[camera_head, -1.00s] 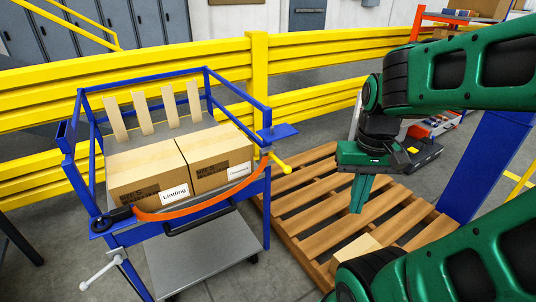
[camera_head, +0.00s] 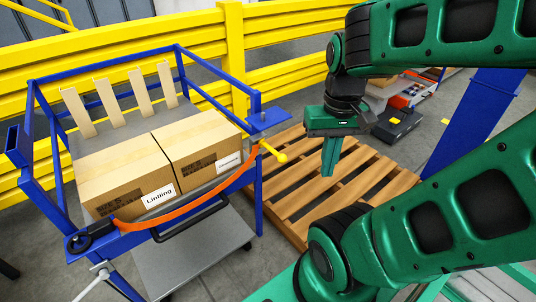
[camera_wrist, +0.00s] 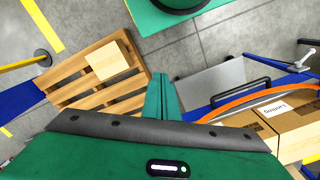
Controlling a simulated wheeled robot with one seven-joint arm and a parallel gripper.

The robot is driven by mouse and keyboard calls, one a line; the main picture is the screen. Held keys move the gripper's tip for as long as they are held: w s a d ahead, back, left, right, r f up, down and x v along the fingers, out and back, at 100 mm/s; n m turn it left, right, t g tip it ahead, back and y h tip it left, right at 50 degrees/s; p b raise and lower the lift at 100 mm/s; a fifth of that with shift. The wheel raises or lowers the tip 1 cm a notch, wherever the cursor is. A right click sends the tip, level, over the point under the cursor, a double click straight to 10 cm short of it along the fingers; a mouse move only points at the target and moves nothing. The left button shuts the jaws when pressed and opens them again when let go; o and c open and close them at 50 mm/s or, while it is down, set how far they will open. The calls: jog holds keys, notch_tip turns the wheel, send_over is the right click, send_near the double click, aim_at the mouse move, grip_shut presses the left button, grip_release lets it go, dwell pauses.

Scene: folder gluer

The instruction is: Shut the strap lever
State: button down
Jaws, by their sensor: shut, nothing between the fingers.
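The strap lever (camera_head: 271,153) has a yellow handle with a round knob. It sits at the cart's right front corner and sticks out to the right, tilted downward. An orange strap (camera_head: 190,210) runs from it across the front of two cartons to a black fitting (camera_head: 92,238) at the left corner. The strap also shows in the wrist view (camera_wrist: 258,97), where I cannot make out the lever. My gripper (camera_head: 328,170) is shut and empty, pointing down to the right of the lever, apart from it. Its fingers also show in the wrist view (camera_wrist: 160,82).
The blue cart (camera_head: 48,150) holds the cartons (camera_head: 128,180). A wooden pallet (camera_head: 300,205) lies on the floor beneath my gripper; the wrist view shows a carton (camera_wrist: 107,60) on it. Yellow guard rails (camera_head: 130,50) stand behind. A blue post (camera_head: 478,115) stands at right.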

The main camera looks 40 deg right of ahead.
jog(key=w+a+f+n+g+h, duration=0.1)
jog(key=w+n+h, duration=0.2)
jog(key=w+n, duration=1)
jog(key=w+a+f+n+h, duration=0.2)
jog(key=w+a+n+h, duration=0.2)
jog(key=w+a+n, duration=0.4)
jog(key=shift+w+a+n, duration=0.2)
jog(key=shift+w+n, duration=0.6)
jog(key=shift+w, duration=0.2)
jog(key=shift+f, duration=0.15)
send_near(272, 150)
jog(key=s+a+f, duration=0.1)
jog(key=s+f, duration=0.3)
jog(key=s, duration=0.1)
jog(key=d, duration=0.1)
jog(key=d+f, duration=0.1)
jog(key=d, duration=0.1)
jog(key=shift+d+f, duration=0.15)
jog(key=shift+f, duration=0.15)
